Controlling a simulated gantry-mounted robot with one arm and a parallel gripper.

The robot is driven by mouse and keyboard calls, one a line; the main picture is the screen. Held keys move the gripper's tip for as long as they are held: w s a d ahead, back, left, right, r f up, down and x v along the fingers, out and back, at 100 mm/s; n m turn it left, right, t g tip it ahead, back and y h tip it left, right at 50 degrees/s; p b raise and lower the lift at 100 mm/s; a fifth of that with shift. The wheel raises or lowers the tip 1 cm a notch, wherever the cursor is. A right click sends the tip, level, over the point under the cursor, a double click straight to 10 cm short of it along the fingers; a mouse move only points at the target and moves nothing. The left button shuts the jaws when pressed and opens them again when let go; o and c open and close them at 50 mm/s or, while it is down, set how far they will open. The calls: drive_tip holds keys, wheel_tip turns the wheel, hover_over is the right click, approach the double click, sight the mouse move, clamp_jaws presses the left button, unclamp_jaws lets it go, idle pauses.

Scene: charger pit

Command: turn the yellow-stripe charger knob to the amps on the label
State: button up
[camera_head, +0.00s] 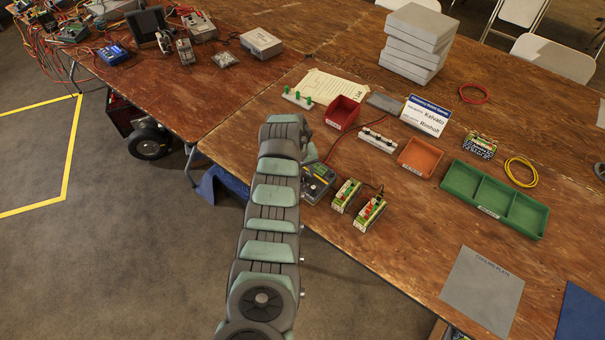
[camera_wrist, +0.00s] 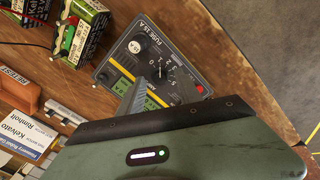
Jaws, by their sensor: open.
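The dark grey charger (camera_head: 318,184) lies near the table's front edge; the wrist view shows its face close up (camera_wrist: 112,70). Its black dial (camera_wrist: 160,68) has white numbers around it, and a thin yellow line runs along the face. The exact knob setting is unclear. A small green label (camera_wrist: 124,87) is on the face, partly hidden by a finger; it seems to carry a number and an A. My gripper (camera_wrist: 158,90) is open, its two grey fingers over the charger's lower part near the dial. In the head view my arm hides the gripper.
Two green-and-white battery packs (camera_head: 345,195) (camera_head: 370,212) stand right of the charger. Behind are a red bin (camera_head: 343,112), an orange bin (camera_head: 419,157), a name card (camera_head: 426,115) and a green tray (camera_head: 494,199). A red cable (camera_head: 343,139) runs across the table.

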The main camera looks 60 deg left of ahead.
wheel_tip(320, 180, up, 10)
drive_tip(key=s, duration=0.1)
drive_tip(key=shift+s+d+r+p, duration=0.2)
drive_tip(key=shift+s+d+p, duration=0.15)
drive_tip(key=shift+p, duration=0.05)
idle(0.5)
